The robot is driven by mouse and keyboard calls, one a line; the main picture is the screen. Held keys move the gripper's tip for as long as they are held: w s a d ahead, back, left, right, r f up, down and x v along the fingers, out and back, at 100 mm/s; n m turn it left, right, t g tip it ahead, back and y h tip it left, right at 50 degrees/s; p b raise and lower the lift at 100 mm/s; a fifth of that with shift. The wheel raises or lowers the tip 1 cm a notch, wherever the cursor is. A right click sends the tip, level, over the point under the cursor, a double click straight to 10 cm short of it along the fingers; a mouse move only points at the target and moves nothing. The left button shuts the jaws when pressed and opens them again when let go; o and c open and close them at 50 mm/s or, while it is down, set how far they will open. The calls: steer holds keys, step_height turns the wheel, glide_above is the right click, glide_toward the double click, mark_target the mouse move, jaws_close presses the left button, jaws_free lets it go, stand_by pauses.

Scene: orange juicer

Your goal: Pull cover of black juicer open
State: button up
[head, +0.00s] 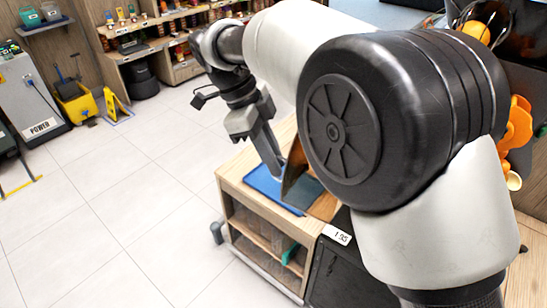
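The black juicer (516,42) shows only in part at the upper right of the head view, behind my arm. It looks glossy and dark, with an orange (476,32) at its upper part and orange-coloured parts (516,128) lower down. Its cover cannot be made out clearly. My gripper (272,165) points down over a blue mat or tray (262,183) on a wooden counter, well to the left of the juicer. It appears apart from the juicer. Its finger gap cannot be made out from this angle.
The wooden counter (235,178) has open shelves below. A dark pointed object (294,166) shows beside my gripper; what it is cannot be told. Yellow cleaning gear (78,105) and stocked shelves (160,42) stand farther back.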

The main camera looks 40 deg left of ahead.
steer(key=p+v, duration=0.6)
steer(key=v, duration=1.1)
steer(key=shift+r, duration=0.2)
